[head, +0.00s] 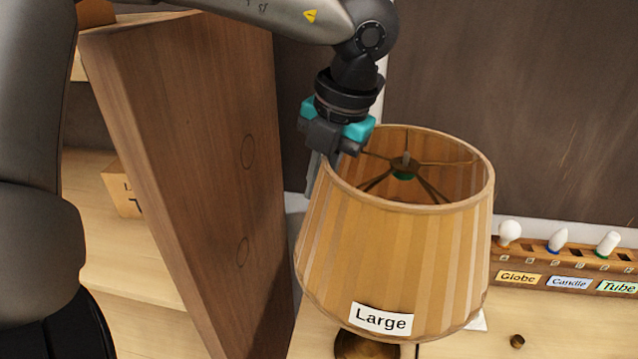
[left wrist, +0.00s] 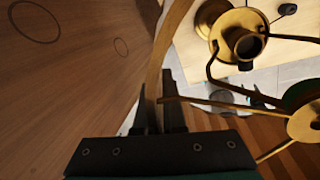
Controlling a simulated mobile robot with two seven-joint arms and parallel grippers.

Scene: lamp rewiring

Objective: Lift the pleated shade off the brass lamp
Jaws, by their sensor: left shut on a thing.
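The pleated tan shade (head: 400,250) with a "Large" label fills the middle of the head view, slightly tilted. My left gripper (head: 322,172) is shut on its left rim; the rim (left wrist: 158,70) runs between the fingers in the left wrist view. Inside the shade, thin metal spokes meet at a brass hub (left wrist: 308,124). The brass lamp's round foot (head: 366,345) shows below the shade's lower edge. The lamp's brass socket (left wrist: 245,44) appears to the side of the hub in the wrist view. I cannot tell how high the shade is above the lamp. My right gripper is not in view.
A tall wooden panel (head: 190,150) stands close left of the shade. At right, a wooden bulb rack (head: 565,265) holds bulbs above Globe, Candle and Tube labels. A small brass piece (head: 517,341) lies on the table in front of it.

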